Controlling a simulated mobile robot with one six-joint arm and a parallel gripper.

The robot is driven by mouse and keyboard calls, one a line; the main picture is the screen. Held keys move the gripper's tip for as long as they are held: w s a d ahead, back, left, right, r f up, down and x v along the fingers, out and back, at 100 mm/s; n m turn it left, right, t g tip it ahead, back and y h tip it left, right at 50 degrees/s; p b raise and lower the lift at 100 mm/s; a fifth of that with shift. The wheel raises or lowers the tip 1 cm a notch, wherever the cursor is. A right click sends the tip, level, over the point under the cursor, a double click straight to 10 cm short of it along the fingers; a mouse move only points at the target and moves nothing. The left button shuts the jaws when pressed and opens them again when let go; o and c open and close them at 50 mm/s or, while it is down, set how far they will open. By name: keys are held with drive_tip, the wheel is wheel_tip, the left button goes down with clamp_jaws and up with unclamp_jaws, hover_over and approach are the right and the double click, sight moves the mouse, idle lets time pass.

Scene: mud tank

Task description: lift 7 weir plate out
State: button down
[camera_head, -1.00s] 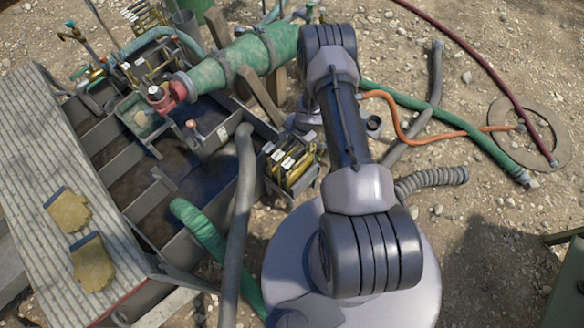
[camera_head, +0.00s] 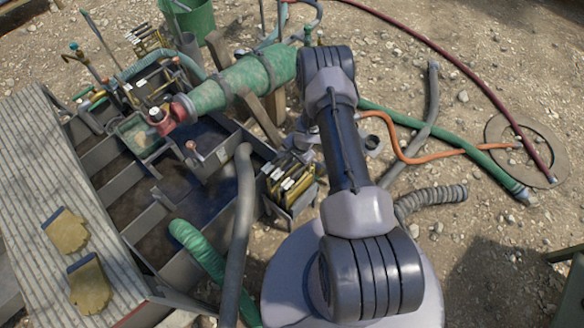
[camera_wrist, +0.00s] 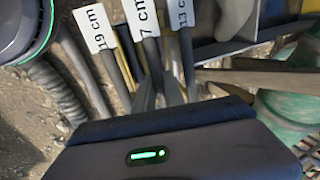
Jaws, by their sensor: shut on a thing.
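The 7 cm weir plate shows its white tag (camera_wrist: 142,18) in the wrist view, between a 19 cm tag (camera_wrist: 95,28) on the left and a 13 cm tag (camera_wrist: 181,13) on the right. My gripper (camera_wrist: 160,95) is shut on the stem of the 7 cm plate, below its tag. The plate's lower part is hidden. In the head view my gripper (camera_head: 300,145) is partly hidden at the rack (camera_head: 291,206), where several tagged plates stand close together. I cannot tell there how far the 7 cm plate is raised.
The mud tank (camera_head: 140,200) lies left of the rack, with a grey pipe (camera_head: 243,210) between. Hoses (camera_head: 440,130) cross the gravel on the right. Gloves (camera_head: 88,285) lie on the ribbed board (camera_head: 40,160).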

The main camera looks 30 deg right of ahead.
wheel_tip(320, 180, up, 17)
drive_tip(key=p, duration=1)
